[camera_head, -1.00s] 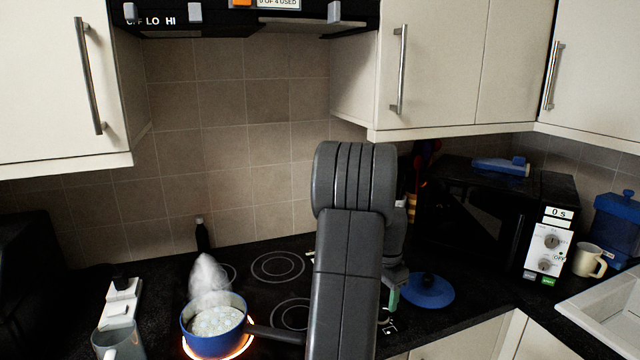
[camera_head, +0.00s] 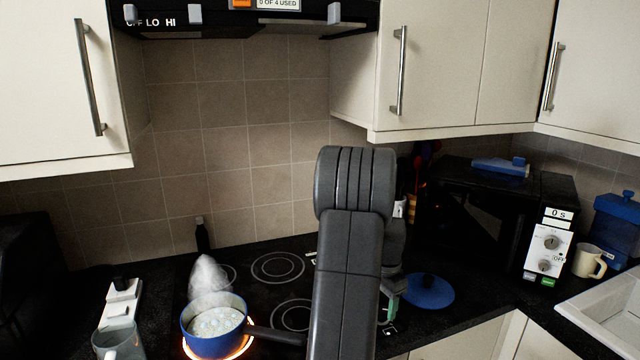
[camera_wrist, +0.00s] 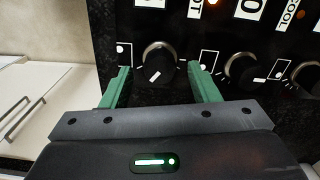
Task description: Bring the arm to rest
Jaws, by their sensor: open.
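My gripper (camera_wrist: 160,85) shows in the wrist view with its two green fingers spread apart and nothing held between them. A round control knob (camera_wrist: 157,62) of the cooker panel sits in line with the gap between the fingers; I cannot tell how far it is from the fingertips. In the head view my arm stands in front of the hob, and one green finger (camera_head: 390,306) shows low beside it. The rest of the gripper is hidden there behind my arm.
A blue pan (camera_head: 213,343) steams on a glowing ring, its handle pointing right towards my arm. A blue lid (camera_head: 429,291) lies right of my arm. A microwave (camera_head: 480,215) stands at the back right, a glass jug (camera_head: 118,343) at front left. Wall cupboards (camera_head: 440,70) hang above.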

